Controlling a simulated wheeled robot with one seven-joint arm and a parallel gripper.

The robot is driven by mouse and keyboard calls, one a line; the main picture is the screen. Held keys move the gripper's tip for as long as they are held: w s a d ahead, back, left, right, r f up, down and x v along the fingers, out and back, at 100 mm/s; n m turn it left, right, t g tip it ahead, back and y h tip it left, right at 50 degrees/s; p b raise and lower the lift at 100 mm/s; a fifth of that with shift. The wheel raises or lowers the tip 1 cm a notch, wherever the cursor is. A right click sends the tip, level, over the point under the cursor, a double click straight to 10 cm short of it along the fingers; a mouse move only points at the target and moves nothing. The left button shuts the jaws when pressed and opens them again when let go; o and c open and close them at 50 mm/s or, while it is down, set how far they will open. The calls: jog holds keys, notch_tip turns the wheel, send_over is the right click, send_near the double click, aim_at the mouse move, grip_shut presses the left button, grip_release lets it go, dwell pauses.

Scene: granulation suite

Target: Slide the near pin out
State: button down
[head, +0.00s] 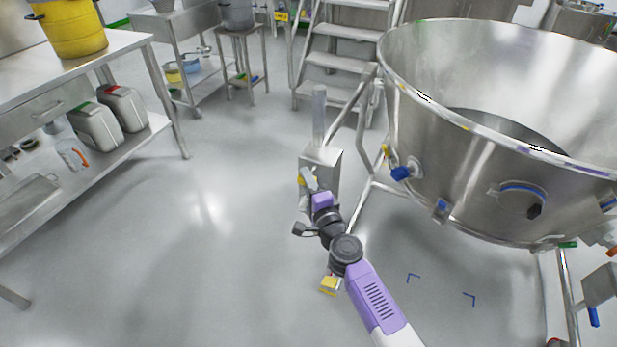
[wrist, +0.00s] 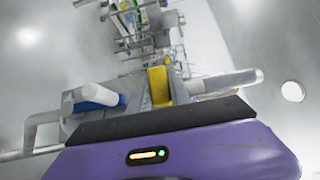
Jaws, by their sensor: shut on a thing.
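My gripper (head: 307,178) is in front of a grey metal box (head: 323,170) on the vessel's stand, at the middle of the head view. A small yellow part, which I take to be the near pin's grip (head: 301,181), shows at the left of the fingers. In the wrist view the yellow grip (wrist: 159,86) sits between the fingers of my gripper (wrist: 160,92), which is shut on it. The pin's shaft is hidden, so I cannot tell how far in it sits.
A large steel vessel (head: 470,160) on tubular legs fills the right. A bench (head: 120,42) with a yellow drum (head: 72,28) and canisters below stands at left. Steel steps (head: 335,60) are behind. A yellow piece (head: 329,285) is low beside my arm. The left floor is clear.

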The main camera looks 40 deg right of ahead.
jog(key=shift+s+a+f, duration=0.1)
jog(key=shift+s+a, duration=0.2)
jog(key=shift+a, duration=0.45)
jog(key=c, duration=1.2)
grip_release()
jog(key=v, duration=0.8)
jog(key=shift+w, duration=0.1)
